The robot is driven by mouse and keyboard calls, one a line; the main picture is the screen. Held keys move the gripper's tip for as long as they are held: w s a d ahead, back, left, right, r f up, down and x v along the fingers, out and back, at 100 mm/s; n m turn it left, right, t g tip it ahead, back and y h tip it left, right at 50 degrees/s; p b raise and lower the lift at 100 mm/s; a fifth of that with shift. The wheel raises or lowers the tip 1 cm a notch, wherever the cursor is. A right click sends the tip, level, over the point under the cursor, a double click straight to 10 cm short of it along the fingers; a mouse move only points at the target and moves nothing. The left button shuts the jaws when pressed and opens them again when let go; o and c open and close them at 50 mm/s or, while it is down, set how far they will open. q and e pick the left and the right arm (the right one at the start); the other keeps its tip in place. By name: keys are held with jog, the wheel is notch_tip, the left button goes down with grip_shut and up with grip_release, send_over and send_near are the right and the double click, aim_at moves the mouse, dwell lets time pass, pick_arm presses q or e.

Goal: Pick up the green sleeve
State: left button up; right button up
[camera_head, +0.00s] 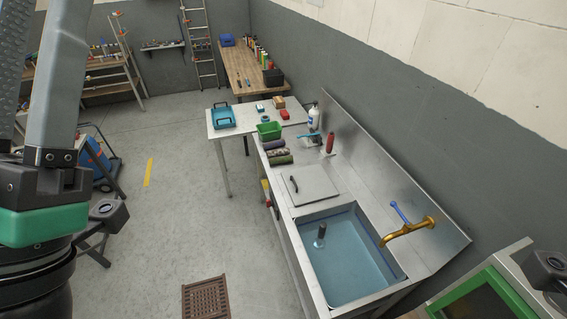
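The green sleeve (280,160) looks like a short dark-green roll. It lies on its side on the steel counter, nearest to the sink in a row of three rolls. A dark grey roll (277,152) lies just behind it, and a purple roll (273,144) behind that. No gripper is near the sleeve in this view.
The sink (350,262) holds water and a dark upright piece. A green bin (268,131), red bottle (330,143) and white bottle (313,117) stand behind.

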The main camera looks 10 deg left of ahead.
dwell(0.3)
pick_arm(q)
jog(key=o, duration=0.7)
